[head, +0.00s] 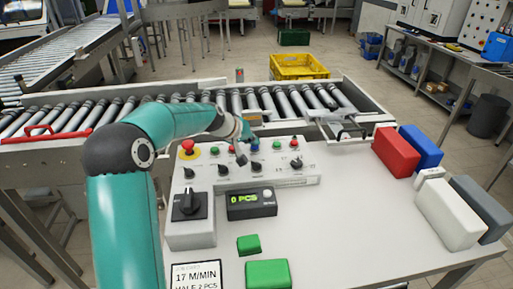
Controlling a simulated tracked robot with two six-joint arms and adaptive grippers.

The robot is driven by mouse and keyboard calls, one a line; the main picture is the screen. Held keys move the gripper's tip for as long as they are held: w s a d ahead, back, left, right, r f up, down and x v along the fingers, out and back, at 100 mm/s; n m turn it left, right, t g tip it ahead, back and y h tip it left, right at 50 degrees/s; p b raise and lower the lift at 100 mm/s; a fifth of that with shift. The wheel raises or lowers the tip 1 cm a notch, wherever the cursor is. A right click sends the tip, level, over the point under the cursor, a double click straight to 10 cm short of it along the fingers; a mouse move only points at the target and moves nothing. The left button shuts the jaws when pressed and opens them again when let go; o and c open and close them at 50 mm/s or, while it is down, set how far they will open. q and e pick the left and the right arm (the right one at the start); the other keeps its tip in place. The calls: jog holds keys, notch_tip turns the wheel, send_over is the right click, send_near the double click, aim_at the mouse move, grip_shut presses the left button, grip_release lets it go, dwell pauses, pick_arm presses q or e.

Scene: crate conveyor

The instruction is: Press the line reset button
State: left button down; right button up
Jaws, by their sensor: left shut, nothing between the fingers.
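The control panel (290,175) stands on the white table and carries a row of coloured buttons along its back. A blue button (254,145) sits near the middle, with a green button (276,146) and a red one (294,143) to its right. A red mushroom button (187,147) on a yellow ring is at the far left. The labels are too small to read, so I cannot tell which is the line reset button. My left gripper (241,158) is shut and empty, pointing down over the panel just left of the blue button. Contact is unclear. My right gripper is not in view.
A roller conveyor (180,98) runs behind the panel. A display (250,199) reads 0 PCS. Green blocks (268,273) lie in front; red (396,152), blue, white and grey blocks stand at right. A yellow crate (299,67) is beyond the conveyor. The table's right middle is clear.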

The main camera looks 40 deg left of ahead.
pick_arm(q)
jog(key=shift+r+p, duration=0.65)
jog(key=shift+r, duration=0.1)
notch_tip(320, 180, up, 5)
jog(key=p, duration=0.4)
jog(key=shift+r, duration=0.1)
dwell(0.9)
